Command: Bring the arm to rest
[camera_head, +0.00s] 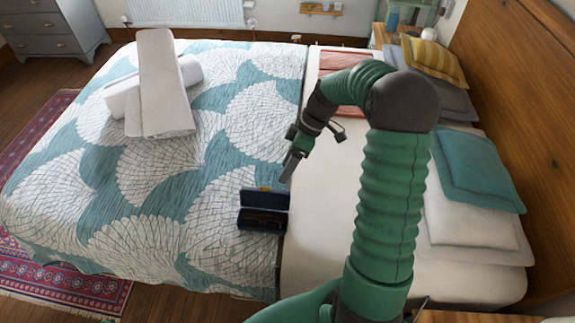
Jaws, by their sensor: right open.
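My right arm, green and ribbed, rises from the bottom right of the head view and bends over to the left. Its gripper (290,167) hangs above the bed, near the edge of the patterned cover, and points down. It is open, and nothing shows between its fingers. A dark blue open case (263,222) lies on the bed just below and to the left of the gripper, apart from it. Its inside is dark and its contents are hard to make out. My left gripper does not show.
The bed cover (130,215) is mostly clear. White rolled towels (160,90) lie at its far left. Teal (478,170) and yellow (435,58) pillows lie by the wooden headboard (520,90). A grey dresser (50,30) stands at the back left.

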